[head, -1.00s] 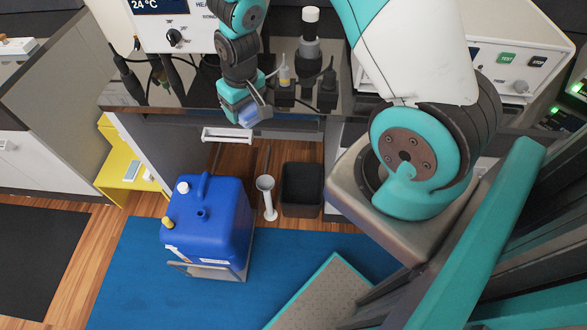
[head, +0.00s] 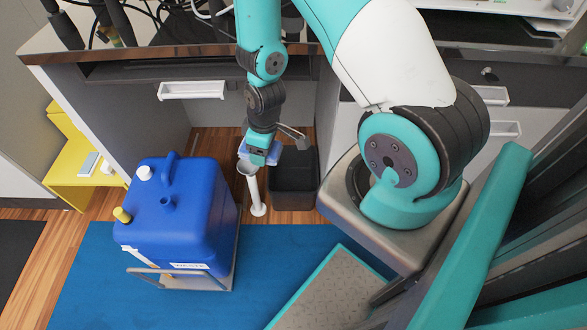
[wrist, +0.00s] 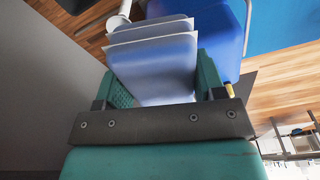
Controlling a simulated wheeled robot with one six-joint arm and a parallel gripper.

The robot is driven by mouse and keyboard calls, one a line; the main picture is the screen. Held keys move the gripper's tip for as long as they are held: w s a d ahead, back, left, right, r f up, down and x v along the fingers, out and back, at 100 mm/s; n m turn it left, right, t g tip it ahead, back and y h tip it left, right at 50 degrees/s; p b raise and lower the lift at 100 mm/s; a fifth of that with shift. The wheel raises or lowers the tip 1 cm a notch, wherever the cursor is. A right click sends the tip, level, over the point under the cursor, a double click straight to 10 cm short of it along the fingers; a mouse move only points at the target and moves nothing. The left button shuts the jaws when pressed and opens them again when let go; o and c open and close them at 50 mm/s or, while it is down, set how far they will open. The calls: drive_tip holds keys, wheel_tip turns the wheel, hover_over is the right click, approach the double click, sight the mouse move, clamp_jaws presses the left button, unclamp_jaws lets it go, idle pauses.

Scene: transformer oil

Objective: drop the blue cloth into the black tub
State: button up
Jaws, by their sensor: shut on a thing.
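My gripper (head: 261,155) hangs below the counter and is shut on the blue cloth (head: 274,153). In the wrist view the cloth (wrist: 155,58) is a pale blue folded piece between the two green fingers (wrist: 163,85). The black tub (head: 294,184) stands on the wood floor, just right of the gripper in the head view. The cloth appears near its left rim, higher up; the exact height above the tub is hard to tell.
A white funnel-topped cylinder (head: 256,192) stands left of the tub, close under the gripper. A large blue jerrycan (head: 185,220) on a stand is further left; a blue mat (head: 82,285) covers the floor in front. The counter edge (head: 150,52) and drawer handle (head: 191,90) are behind.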

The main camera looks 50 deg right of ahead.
wheel_tip(320, 180, down, 30)
drive_tip(key=s+d+n+b, duration=0.25)
drive_tip(key=n+b, duration=0.35)
drive_tip(key=b, duration=1.8)
drive_tip(key=w+d+f+m+b, duration=0.6)
drive_tip(key=w+d+f+b, duration=0.1)
drive_tip(key=w+d+b, duration=0.25)
drive_tip(key=w+d+m+b, duration=0.3)
drive_tip(key=d, duration=0.4)
drive_tip(key=w+d+f+m+b, duration=0.1)
drive_tip(key=w+d+m+b, duration=0.2)
drive_tip(key=d, duration=0.4)
drive_tip(key=shift+w+d+m+h+b, duration=0.25)
drive_tip(key=shift+m+h+b, duration=0.15)
drive_tip(key=shift+b, duration=0.35)
drive_tip(key=shift+s+p, duration=0.1)
drive_tip(key=shift+p, duration=0.2)
wheel_tip(320, 180, down, 12)
drive_tip(key=b, duration=0.4)
drive_tip(key=shift+b, duration=0.3)
drive_tip(key=shift+s+a, duration=0.1)
